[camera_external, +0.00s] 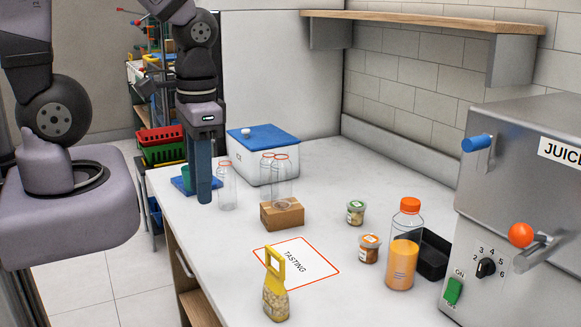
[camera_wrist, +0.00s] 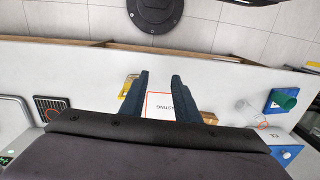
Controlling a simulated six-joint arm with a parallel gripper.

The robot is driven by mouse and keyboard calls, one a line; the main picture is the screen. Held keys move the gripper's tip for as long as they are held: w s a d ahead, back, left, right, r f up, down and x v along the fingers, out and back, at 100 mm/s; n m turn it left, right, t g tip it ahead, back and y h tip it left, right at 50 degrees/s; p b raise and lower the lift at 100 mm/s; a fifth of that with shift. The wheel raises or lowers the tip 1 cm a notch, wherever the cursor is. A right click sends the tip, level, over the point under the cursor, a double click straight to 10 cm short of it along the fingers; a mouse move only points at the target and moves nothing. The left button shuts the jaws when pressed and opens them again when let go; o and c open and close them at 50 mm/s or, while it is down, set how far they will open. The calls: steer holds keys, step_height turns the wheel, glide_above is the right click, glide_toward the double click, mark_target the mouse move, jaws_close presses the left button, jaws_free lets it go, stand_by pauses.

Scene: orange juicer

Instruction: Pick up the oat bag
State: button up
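The oat bag (camera_external: 275,295) stands on the near part of the counter, at the front edge of the tasting mat. It is clear with pale oats inside and has a yellow top with a handle loop. In the wrist view the oat bag (camera_wrist: 127,88) shows as a yellow patch left of the left finger, partly hidden by it. My gripper (camera_external: 204,198) points down over the counter's left part, well behind and left of the bag. In the wrist view my gripper (camera_wrist: 161,75) has its two fingers apart with nothing between them.
The white tasting mat (camera_external: 318,268) lies mid-counter. Behind it are a cardboard block (camera_external: 290,216) with clear bottles, and a blue-lidded cooler (camera_external: 263,165). To the right are two small cups (camera_external: 369,249), an orange juice bottle (camera_external: 402,262), a black tray (camera_external: 434,256) and the juicer (camera_external: 535,220).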

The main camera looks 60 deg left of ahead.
mark_target(271, 250)
steer(key=d+f+n+g+h+b, duration=0.5)
steer(key=d+f+n+h+b, duration=0.1)
steer(key=f+n+h+b, duration=0.25)
steer(key=shift+w+a+f+n+t+h+b, duration=0.1)
steer(key=shift+w+f+n+t+h+b, duration=0.95)
steer(key=shift+w+n+h, duration=0.75)
steer(key=shift+w+a+f+n+t+h+b, duration=0.1)
steer(key=shift+w+f+n+t+h+b, duration=0.7)
steer(key=shift+w+n+t+h, duration=0.75)
steer(key=shift+w+a+f+n+t+h+b, duration=0.1)
steer(key=shift+w+f+n+t+h+b, duration=0.75)
steer(key=shift+w+n+h, duration=1.15)
steer(key=shift+s+d+y, duration=0.15)
steer(key=shift+d+y, duration=0.15)
steer(key=shift+d, duration=0.05)
steer(key=shift+w+d+f+p, duration=0.1)
steer(key=shift+w+d+p, duration=0.1)
steer(key=shift+d+p, duration=0.8)
steer(key=shift+w+d+f+p, duration=0.15)
steer(key=shift+d+p, duration=0.2)
steer(key=shift+d, duration=1.2)
